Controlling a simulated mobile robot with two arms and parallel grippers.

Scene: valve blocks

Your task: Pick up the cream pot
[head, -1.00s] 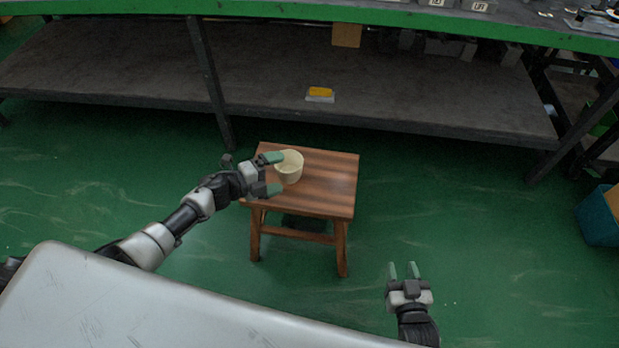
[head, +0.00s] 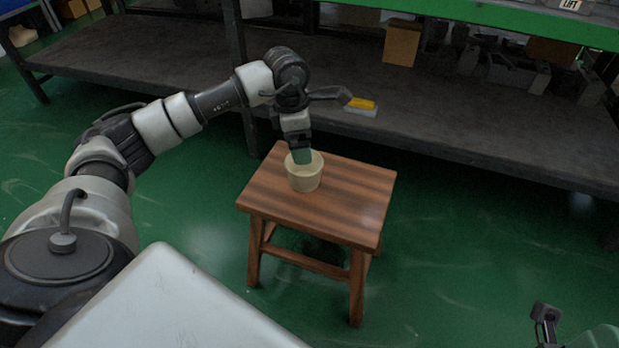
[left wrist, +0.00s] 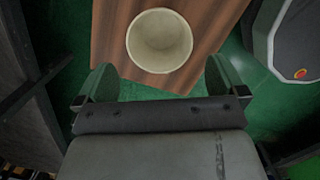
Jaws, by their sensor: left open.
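The cream pot (head: 305,178) is a round, open, empty cup standing upright on a brown wooden stool (head: 345,200). It also shows from above in the left wrist view (left wrist: 160,62), near the stool's edge. My left gripper (head: 301,157) points down at the pot; its green fingertip overlaps the far part of the rim in the head view. In the left wrist view my left gripper (left wrist: 161,78) is open and empty, its fingers spread wider than the pot, which lies ahead between them. My right gripper (head: 546,318) is partly cut off at the bottom right; its jaw state is unclear.
Behind the stool is a dark low shelf (head: 450,120) under a green-edged bench. A yellow-topped block (head: 362,106) and a cardboard box (head: 402,44) sit on the shelf. Green floor (head: 430,260) around the stool is open.

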